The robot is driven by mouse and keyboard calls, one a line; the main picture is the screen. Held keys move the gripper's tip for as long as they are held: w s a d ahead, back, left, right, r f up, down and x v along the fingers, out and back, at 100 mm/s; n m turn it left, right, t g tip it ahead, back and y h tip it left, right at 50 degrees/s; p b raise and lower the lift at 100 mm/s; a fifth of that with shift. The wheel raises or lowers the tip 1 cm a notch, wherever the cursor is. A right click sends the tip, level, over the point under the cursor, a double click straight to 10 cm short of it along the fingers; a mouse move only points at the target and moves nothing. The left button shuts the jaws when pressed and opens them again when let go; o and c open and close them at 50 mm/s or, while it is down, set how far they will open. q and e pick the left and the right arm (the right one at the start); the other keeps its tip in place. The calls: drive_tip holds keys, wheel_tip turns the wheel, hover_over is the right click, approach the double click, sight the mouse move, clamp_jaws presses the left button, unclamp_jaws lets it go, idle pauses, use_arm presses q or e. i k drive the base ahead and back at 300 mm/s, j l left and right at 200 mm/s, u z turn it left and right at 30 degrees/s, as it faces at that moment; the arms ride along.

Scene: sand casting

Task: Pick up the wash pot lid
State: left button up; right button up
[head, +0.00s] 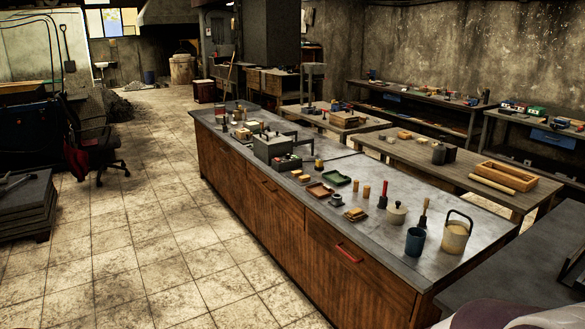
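A small round cream piece with a knob on top (397,212) is on the long grey-topped counter (372,262), toward its near right end. It looks like a lid, or a low pot with its lid on; I cannot tell which. Near it are a dark blue cup (415,242), a cream bucket with a raised dark handle (455,238) and an upright brush (423,214). Neither of my grippers is in view.
Wooden pieces (366,193), a green tray (336,178), a brown tray (320,190) and a grey box (276,147) stand farther along the counter. Tiled floor (180,235) to the left is open.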

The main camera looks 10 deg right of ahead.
sight(397, 208)
drive_tip(key=i+j+z, duration=0.1)
drive_tip(key=i+z, duration=0.2)
drive_tip(key=i, duration=0.2)
drive_tip(key=i+j+z, duration=0.2)
drive_tip(key=i+z, duration=0.15)
drive_tip(key=i+j+z, duration=0.3)
drive_tip(key=i, duration=0.25)
